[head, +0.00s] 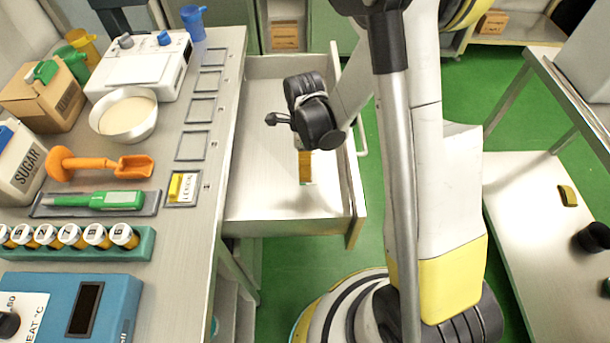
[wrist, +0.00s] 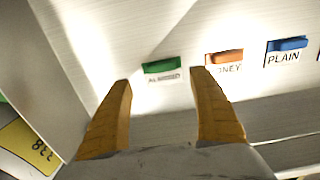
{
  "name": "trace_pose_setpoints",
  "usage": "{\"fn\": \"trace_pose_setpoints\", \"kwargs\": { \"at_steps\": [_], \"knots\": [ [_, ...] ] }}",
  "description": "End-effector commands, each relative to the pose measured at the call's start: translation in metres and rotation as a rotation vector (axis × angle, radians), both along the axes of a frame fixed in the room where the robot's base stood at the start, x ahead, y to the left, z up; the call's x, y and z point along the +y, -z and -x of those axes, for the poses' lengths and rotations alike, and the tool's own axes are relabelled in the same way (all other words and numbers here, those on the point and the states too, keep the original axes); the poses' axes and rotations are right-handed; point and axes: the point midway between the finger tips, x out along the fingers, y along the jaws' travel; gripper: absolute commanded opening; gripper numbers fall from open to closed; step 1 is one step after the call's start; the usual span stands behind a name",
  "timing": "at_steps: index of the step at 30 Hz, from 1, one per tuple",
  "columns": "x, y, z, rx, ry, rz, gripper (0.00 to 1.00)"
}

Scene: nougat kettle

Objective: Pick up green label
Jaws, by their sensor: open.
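The green label (wrist: 163,66) shows in the wrist view as a green grip on a small white card, partly legible as "ALMOND". It lies on a pale surface that looks like the floor of the open drawer (head: 268,190). My gripper (wrist: 161,76) is open and empty, its two yellow-brown fingers on either side of the green label's line of view. I cannot tell how far above the label the tips are. In the head view my gripper (head: 306,168) points down over the drawer, and the labels there are largely hidden.
An orange label (wrist: 225,56) and a blue label (wrist: 288,44) lie in a row right of the green one. The drawer's front panel (head: 356,190) and side walls bound the space. A yellow label (head: 183,187) sits in a counter frame; several other frames are empty.

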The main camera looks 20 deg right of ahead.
Motion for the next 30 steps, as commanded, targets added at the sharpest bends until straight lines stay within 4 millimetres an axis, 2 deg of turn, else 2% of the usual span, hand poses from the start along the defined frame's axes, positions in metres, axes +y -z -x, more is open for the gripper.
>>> {"fn": "trace_pose_setpoints", "kwargs": {
  "at_steps": [5,12,19,20,21,24,30],
  "knots": [
    [-0.001,0.018,-0.002,0.0,0.0,0.0,0.7],
    [-0.002,0.054,-0.003,-0.001,-0.001,0.0,0.7],
    [-0.002,0.053,-0.003,-0.001,-0.001,0.0,0.7],
    [-0.002,0.053,-0.003,-0.001,-0.001,0.0,0.65],
    [-0.002,0.053,-0.003,-0.001,-0.001,0.0,0.53],
    [-0.002,0.053,-0.003,-0.001,-0.001,0.0,0.28],
    [-0.002,0.053,-0.003,-0.001,-0.001,0.0,0.27]
  ]
}}
